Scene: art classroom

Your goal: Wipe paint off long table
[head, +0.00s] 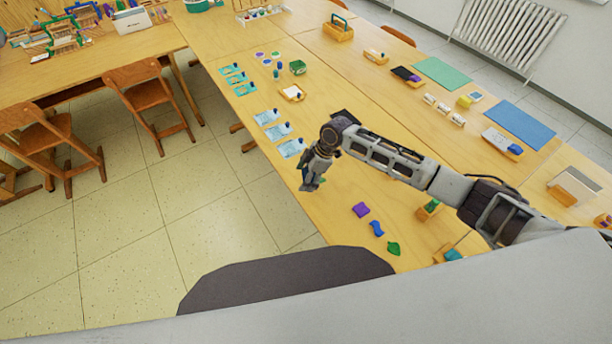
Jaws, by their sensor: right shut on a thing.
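The long table (300,215) runs from the front right to the back, with a light wood top. Three small coloured patches lie on its near part: a purple one (361,210), a blue one (377,229) and a green one (393,249). My left gripper is out of view.
Blue-and-white cards (267,117) lie in a row beyond my right gripper. A green container (298,67) and a wooden tray (292,93) stand farther back. A blue mat (520,124) and a green mat (443,73) lie on the right. Chairs (145,90) stand left on tiled floor.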

